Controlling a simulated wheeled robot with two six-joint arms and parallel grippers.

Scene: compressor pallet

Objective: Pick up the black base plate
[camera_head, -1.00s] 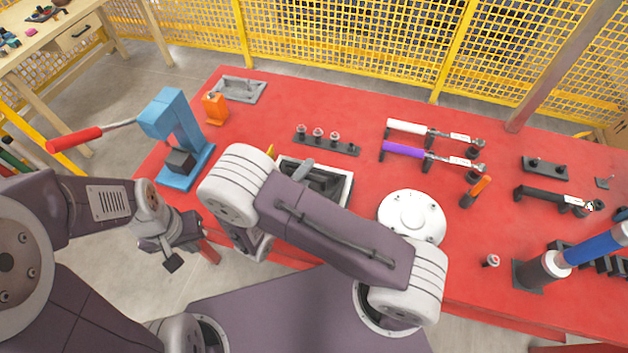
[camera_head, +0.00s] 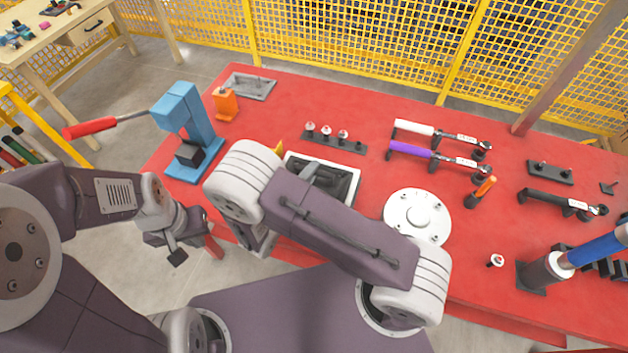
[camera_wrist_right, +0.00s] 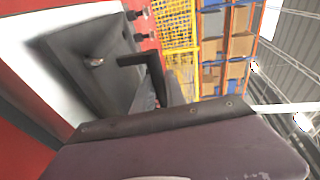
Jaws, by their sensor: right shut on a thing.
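The black base plate (camera_wrist_right: 88,62) is a dark flat piece in the right wrist view. In the head view it shows as a dark shape (camera_head: 343,184) inside a white-rimmed tray (camera_head: 357,188), partly hidden by my right arm. My right gripper (camera_wrist_right: 150,78) is at the plate's edge in the right wrist view, shut on it. In the head view my right forearm covers most of this gripper. My left gripper (camera_head: 172,248) hangs off the table's front left, away from the plate; its finger gap is unclear.
A blue press (camera_head: 188,130) with a red handle stands at the table's left. A white round flange (camera_head: 417,217) lies right of the tray. A black strip with several fittings (camera_head: 334,142) lies behind it. Red table surface is clear between these.

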